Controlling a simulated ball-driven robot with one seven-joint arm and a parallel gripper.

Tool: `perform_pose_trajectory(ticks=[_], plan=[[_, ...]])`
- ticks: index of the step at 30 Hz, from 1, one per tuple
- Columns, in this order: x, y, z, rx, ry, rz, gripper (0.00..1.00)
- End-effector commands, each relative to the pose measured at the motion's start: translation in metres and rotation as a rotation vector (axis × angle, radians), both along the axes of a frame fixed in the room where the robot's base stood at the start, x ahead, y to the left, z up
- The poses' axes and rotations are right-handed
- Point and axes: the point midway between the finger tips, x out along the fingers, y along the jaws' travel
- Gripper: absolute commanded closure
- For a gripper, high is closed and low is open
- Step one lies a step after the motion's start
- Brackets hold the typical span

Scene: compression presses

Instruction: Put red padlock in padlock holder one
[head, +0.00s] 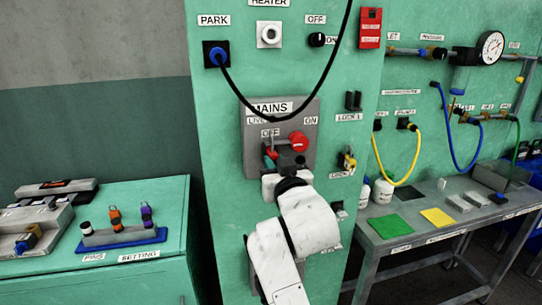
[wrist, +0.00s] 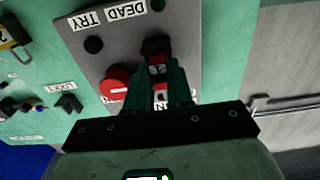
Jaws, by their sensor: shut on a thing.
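My gripper (wrist: 160,85) is shut on the red padlock (wrist: 158,92), in front of the grey MAINS panel; only a little red shows between the dark fingers. In the head view my gripper (head: 284,163) is just below the red knob (head: 298,141), and a small red part (head: 271,152) shows at its left. I cannot tell whether the padlock still touches the panel. Padlock holder one (head: 353,100), a black bracket above the LOCK 1 label, is empty, up and right of my gripper. It also shows in the wrist view (wrist: 68,105).
A yellow padlock (head: 348,160) hangs in the holder below LOCK 1. A black cable (head: 328,80) loops across the panel above my gripper. A bench (head: 440,232) with green and yellow mats stands at the right. A pin rack (head: 120,235) stands at the left.

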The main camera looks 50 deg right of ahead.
Motion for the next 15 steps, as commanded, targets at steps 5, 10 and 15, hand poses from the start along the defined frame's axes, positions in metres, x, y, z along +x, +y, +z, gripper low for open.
perform_pose_trajectory(ticks=[5, 10, 15], plan=[[-0.0037, 0.0026, 0.0005, -0.001, -0.002, 0.0, 1.0], [-0.0068, 0.0046, 0.0001, -0.001, -0.001, 0.0, 1.0], [-0.01, 0.0067, 0.0004, 0.0, -0.001, 0.001, 1.0]])
